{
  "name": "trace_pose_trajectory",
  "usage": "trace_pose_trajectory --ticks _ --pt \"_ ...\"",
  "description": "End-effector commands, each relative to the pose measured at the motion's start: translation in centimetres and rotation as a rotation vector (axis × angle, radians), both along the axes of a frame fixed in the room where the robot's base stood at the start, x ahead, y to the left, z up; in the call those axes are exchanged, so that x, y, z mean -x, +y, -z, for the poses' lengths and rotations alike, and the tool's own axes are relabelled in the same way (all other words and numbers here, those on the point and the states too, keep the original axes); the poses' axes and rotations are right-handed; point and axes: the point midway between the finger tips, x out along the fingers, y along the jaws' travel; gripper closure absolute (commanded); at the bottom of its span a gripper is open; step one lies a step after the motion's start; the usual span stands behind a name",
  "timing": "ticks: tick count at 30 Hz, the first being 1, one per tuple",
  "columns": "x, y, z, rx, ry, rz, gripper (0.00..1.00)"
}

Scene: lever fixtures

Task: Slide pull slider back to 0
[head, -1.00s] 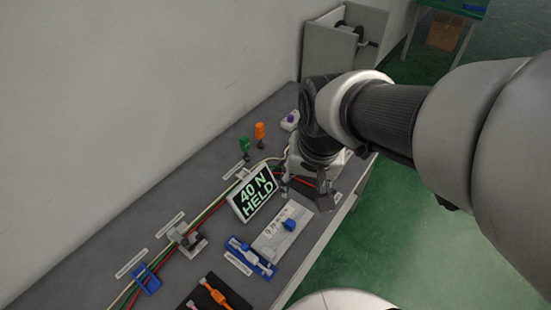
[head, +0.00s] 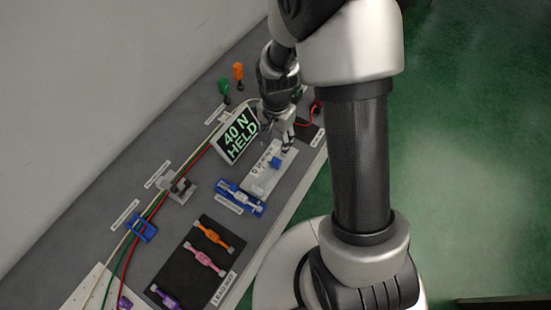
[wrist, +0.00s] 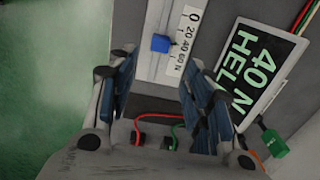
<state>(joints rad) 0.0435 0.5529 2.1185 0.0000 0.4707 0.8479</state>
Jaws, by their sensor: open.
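The pull slider is a pale plate (head: 258,184) with a blue knob (head: 275,161) on its track. In the wrist view the blue knob (wrist: 160,43) sits beside the printed 0–60 N scale (wrist: 183,42), around the 40 mark and away from the 0 end. The display (head: 238,137) reads "40 N HELD". My gripper (head: 285,146) is above the plate's far end, near the knob. In the wrist view my gripper (wrist: 158,64) is open and empty, with the knob ahead, between the lines of its fingers and apart from them.
A blue fixture (head: 240,198) lies just in front of the slider. A black mat (head: 193,268) with orange, pink and purple pieces is nearer. Green (head: 224,86) and orange (head: 238,71) pieces stand behind. Red and green cables (wrist: 155,119) run below my fingers.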

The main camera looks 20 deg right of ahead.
Motion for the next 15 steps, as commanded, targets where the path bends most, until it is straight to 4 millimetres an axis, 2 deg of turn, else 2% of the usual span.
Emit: trace_pose_trajectory --ticks 1,6,15 --pt "0.2 0.0 1.6 0.000 0.005 0.000 0.53" --pt "0.1 0.0 5.3 0.000 0.004 -0.001 0.53" --pt "0.1 0.0 10.7 0.000 0.003 -0.002 0.53"
